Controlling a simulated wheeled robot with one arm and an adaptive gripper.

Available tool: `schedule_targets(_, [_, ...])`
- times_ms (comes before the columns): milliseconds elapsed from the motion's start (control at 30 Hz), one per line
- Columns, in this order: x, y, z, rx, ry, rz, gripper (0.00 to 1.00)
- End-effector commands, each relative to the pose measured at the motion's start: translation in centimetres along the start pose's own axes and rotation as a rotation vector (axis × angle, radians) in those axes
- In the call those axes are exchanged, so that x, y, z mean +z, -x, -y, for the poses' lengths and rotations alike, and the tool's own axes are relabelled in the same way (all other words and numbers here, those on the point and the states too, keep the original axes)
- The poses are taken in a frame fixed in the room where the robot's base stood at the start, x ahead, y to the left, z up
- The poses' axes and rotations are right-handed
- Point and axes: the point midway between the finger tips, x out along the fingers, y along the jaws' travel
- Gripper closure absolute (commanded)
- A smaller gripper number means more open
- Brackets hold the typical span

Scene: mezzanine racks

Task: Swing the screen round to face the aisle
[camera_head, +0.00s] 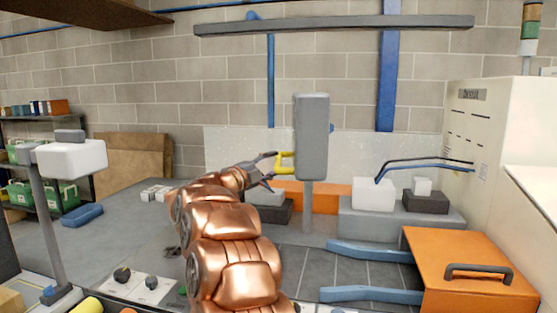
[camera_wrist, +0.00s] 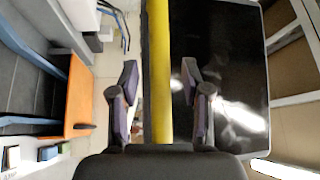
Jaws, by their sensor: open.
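The screen (camera_head: 312,135) is a grey upright panel on a post, seen from its back or edge in the head view. In the wrist view its dark glossy face (camera_wrist: 232,60) fills the right side. A yellow handle (camera_head: 285,162) sticks out from the screen's left side. My gripper (camera_head: 269,169) is open at the handle. In the wrist view the yellow handle (camera_wrist: 158,45) runs between the two spread fingers of my gripper (camera_wrist: 159,78). Gaps show on both sides of it, and the fingers are not closed on it. The right finger overlaps the dark face in the picture.
An orange box (camera_head: 465,270) with a handle and blue forks stands at the right, near a cream cabinet (camera_head: 485,135). White and dark blocks sit on a grey ledge (camera_head: 360,218) right of the post. A post-mounted white unit (camera_head: 72,158) stands at the left.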

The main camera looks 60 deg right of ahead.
Motion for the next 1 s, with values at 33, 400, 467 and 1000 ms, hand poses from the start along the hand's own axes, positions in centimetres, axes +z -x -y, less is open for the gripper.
schedule_targets(33, [-0.1,-0.8,0.1,0.000,0.001,-0.003,0.53])
schedule_targets(400, [0.1,-3.0,-0.1,0.001,0.001,0.002,0.53])
schedule_targets(467, [0.1,-3.0,-0.1,0.001,0.001,0.002,0.53])
schedule_targets(1000, [0.1,-3.0,-0.1,0.001,0.001,0.003,0.93])
